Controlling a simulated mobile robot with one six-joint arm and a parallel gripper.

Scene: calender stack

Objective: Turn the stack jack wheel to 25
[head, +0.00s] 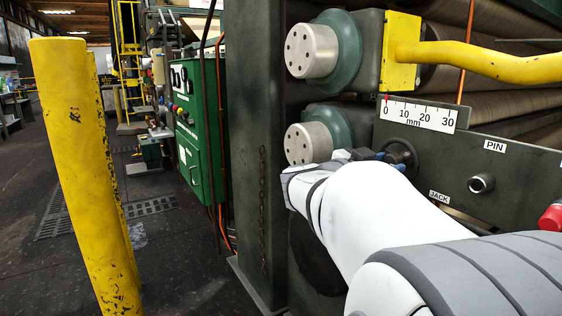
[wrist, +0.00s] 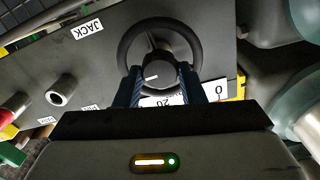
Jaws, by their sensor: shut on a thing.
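The black stack jack wheel (head: 404,149) sits on the dark side panel, above the JACK label (head: 439,197). In the head view my arm hides part of the wheel. The white mm scale (head: 418,113) runs from 0 to 30, and its red pointer (head: 387,98) stands at about 0.
A round metal pin socket (head: 481,183) sits right of the wheel below the PIN label (head: 495,146). A red knob (head: 551,217) is at the far right. A yellow pipe (head: 490,62) runs above the scale. A yellow post (head: 82,170) stands at the left.

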